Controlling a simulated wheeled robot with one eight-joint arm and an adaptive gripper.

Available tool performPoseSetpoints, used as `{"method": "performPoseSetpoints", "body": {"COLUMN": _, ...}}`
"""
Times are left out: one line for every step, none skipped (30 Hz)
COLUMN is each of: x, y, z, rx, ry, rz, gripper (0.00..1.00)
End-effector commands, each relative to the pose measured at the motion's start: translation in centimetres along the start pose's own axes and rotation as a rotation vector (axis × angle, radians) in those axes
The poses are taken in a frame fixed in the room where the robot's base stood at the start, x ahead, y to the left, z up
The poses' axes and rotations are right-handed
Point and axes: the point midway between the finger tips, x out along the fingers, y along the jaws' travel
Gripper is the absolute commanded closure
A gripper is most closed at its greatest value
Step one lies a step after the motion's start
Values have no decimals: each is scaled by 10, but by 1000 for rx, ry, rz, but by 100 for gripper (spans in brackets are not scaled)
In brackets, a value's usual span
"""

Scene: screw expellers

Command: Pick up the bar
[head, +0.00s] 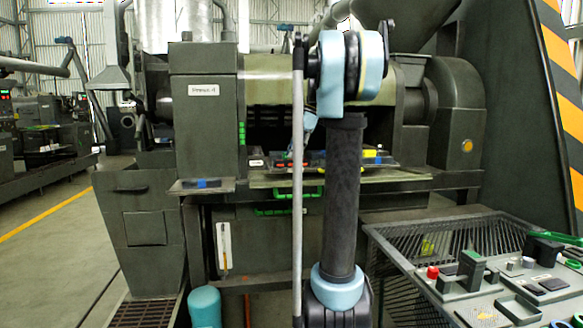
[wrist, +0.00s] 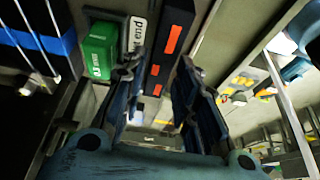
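A black bar-like piece with orange-red rectangles (wrist: 172,42) is in the upper middle of the wrist view. It looks like the dark piece with red marks (head: 281,164) on the machine's ledge in the head view. I cannot tell for sure that it is the task's bar. My gripper (wrist: 161,62) is open, with the lower end of this piece showing in the gap between its fingers. I see no contact, and the distance is unclear. In the head view my arm hides most of my gripper.
A green block (wrist: 100,50) and a white label (wrist: 133,35) lie left of the black piece. A blue-banded item (wrist: 40,42) is at the far left. The large machine (head: 205,120) stands behind the ledge. A mesh-sided control table (head: 400,248) stands at the right.

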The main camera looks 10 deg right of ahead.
Motion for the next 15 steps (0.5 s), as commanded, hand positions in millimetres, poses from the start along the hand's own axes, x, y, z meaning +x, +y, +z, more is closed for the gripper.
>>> {"method": "performPoseSetpoints", "body": {"x": 8, "y": 0, "z": 0, "rx": -1, "ry": 0, "rz": 0, "gripper": 72}}
{"method": "performPoseSetpoints", "body": {"x": 12, "y": 0, "z": 0, "rx": -2, "ry": 0, "rz": 0, "gripper": 72}}
{"method": "performPoseSetpoints", "body": {"x": 16, "y": 0, "z": 0, "rx": -2, "ry": 0, "rz": -1, "gripper": 72}}
{"method": "performPoseSetpoints", "body": {"x": 19, "y": 0, "z": 0, "rx": -2, "ry": 0, "rz": -1, "gripper": 72}}
{"method": "performPoseSetpoints", "body": {"x": 22, "y": 0, "z": 0, "rx": -2, "ry": 0, "rz": -1, "gripper": 72}}
{"method": "performPoseSetpoints", "body": {"x": 24, "y": 0, "z": 0, "rx": -2, "ry": 0, "rz": -1, "gripper": 72}}
{"method": "performPoseSetpoints", "body": {"x": 25, "y": 0, "z": 0, "rx": -2, "ry": 0, "rz": 0, "gripper": 72}}
{"method": "performPoseSetpoints", "body": {"x": 26, "y": 0, "z": 0, "rx": -2, "ry": 0, "rz": 0, "gripper": 72}}
{"method": "performPoseSetpoints", "body": {"x": 27, "y": 0, "z": 0, "rx": -1, "ry": 0, "rz": 0, "gripper": 72}}
{"method": "performPoseSetpoints", "body": {"x": 27, "y": 0, "z": 0, "rx": -1, "ry": 0, "rz": 0, "gripper": 72}}
{"method": "performPoseSetpoints", "body": {"x": 27, "y": 0, "z": 0, "rx": -1, "ry": 0, "rz": 0, "gripper": 72}}
{"method": "performPoseSetpoints", "body": {"x": 27, "y": 0, "z": 0, "rx": -1, "ry": 0, "rz": 0, "gripper": 72}}
{"method": "performPoseSetpoints", "body": {"x": 27, "y": 0, "z": 0, "rx": -1, "ry": 0, "rz": 0, "gripper": 72}}
{"method": "performPoseSetpoints", "body": {"x": 27, "y": 0, "z": 0, "rx": -1, "ry": 0, "rz": 0, "gripper": 72}}
{"method": "performPoseSetpoints", "body": {"x": 27, "y": 0, "z": 0, "rx": -1, "ry": 0, "rz": 0, "gripper": 74}}
